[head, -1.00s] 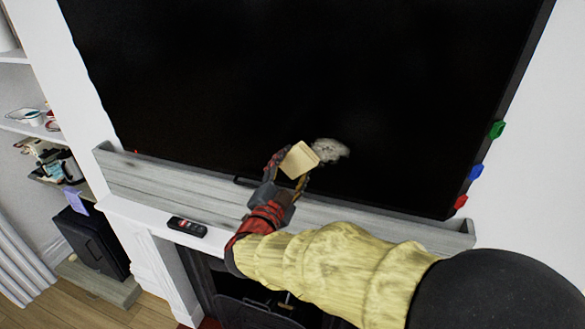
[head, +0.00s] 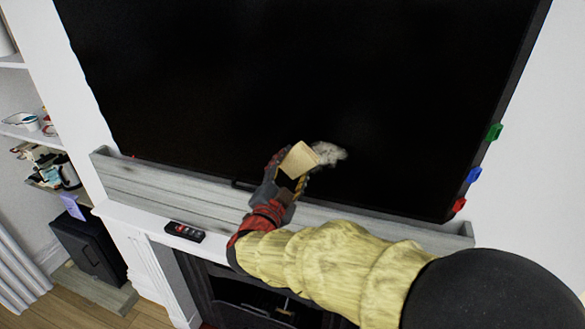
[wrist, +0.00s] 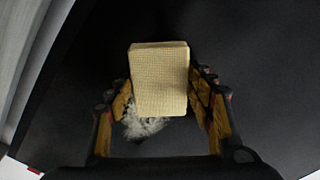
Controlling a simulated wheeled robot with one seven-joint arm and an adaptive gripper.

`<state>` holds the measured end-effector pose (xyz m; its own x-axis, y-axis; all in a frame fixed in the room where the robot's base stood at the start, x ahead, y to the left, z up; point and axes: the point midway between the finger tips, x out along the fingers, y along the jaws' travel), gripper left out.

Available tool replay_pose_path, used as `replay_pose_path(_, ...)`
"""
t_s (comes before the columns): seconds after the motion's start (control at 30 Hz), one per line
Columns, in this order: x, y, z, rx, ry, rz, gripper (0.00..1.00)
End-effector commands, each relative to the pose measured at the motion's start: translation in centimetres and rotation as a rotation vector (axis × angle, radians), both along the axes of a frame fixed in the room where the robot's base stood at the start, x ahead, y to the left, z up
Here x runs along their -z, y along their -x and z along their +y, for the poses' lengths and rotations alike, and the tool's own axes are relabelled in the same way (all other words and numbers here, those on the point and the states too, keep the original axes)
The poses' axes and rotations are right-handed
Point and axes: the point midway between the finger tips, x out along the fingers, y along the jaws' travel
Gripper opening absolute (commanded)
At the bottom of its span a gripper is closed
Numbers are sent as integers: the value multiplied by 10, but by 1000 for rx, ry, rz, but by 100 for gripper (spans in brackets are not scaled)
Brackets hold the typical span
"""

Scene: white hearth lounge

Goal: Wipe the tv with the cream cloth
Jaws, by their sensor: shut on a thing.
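The tv (head: 270,75) is a large black screen above the mantel. A pale grey-white smudge (head: 331,154) lies low on its screen; it also shows in the wrist view (wrist: 142,125), partly hidden below the cloth. The cream cloth (head: 299,159) is a folded, waffle-textured block, also in the wrist view (wrist: 160,80). My gripper (head: 290,178) is shut on the cloth, with its fingers on either side of it. The cloth is just left of the smudge in the head view. I cannot tell whether it touches the screen.
A grey wooden ledge (head: 150,188) runs under the tv. Green (head: 494,131), blue (head: 474,174) and red (head: 458,205) blocks sit along the tv's right edge. Shelves with small items stand at left.

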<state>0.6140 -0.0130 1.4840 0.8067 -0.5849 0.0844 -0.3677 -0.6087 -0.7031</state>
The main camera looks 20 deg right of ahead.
Motion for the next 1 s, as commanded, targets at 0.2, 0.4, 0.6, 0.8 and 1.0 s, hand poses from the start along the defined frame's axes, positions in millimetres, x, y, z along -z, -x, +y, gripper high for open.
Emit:
replay_pose_path(0.2, 0, 6, -7, 1, 0, -3, 32)
replay_pose_path(0.4, 0, 17, -20, 3, -1, -2, 32)
replay_pose_path(0.6, 0, 22, -26, -1, 0, -1, 32)
replay_pose_path(0.8, 0, 27, -35, 2, -1, -1, 32)
replay_pose_path(1.0, 0, 35, -49, 2, -1, -1, 32)
